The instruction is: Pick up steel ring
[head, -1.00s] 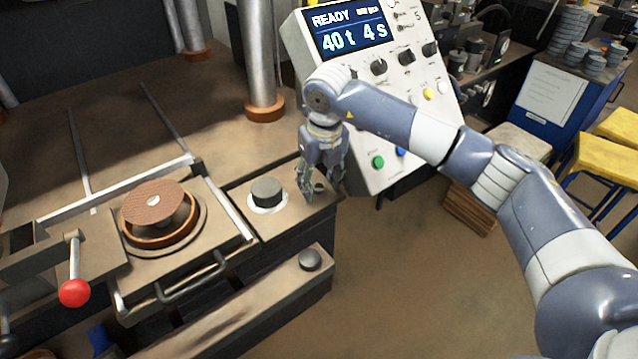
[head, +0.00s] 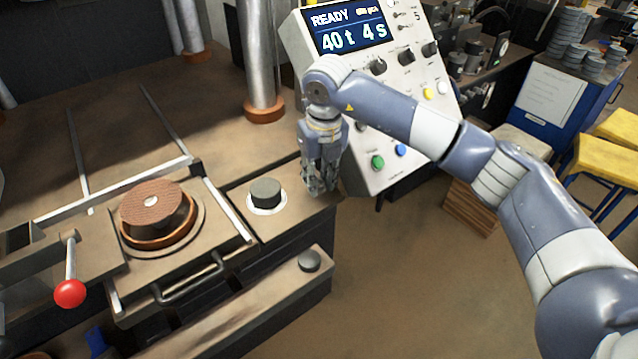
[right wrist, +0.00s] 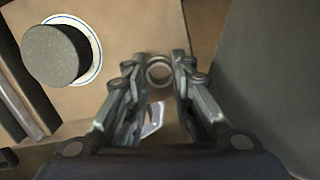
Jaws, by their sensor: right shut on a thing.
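The steel ring (right wrist: 159,73) shows in the right wrist view as a small grey ring between the two fingertips, close to the brown worktop. My right gripper (right wrist: 160,66) is shut on it, with a finger on each side. In the head view my right gripper (head: 320,188) points down at the right end of the worktop, beside the control panel. The fingers hide the ring there. My left gripper is not in view.
A dark grey cylinder (head: 266,193) stands on a white disc left of my right gripper; it also shows in the right wrist view (right wrist: 55,55). The control panel (head: 372,95) rises close behind. A brown disc (head: 153,203) sits in a round mould further left.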

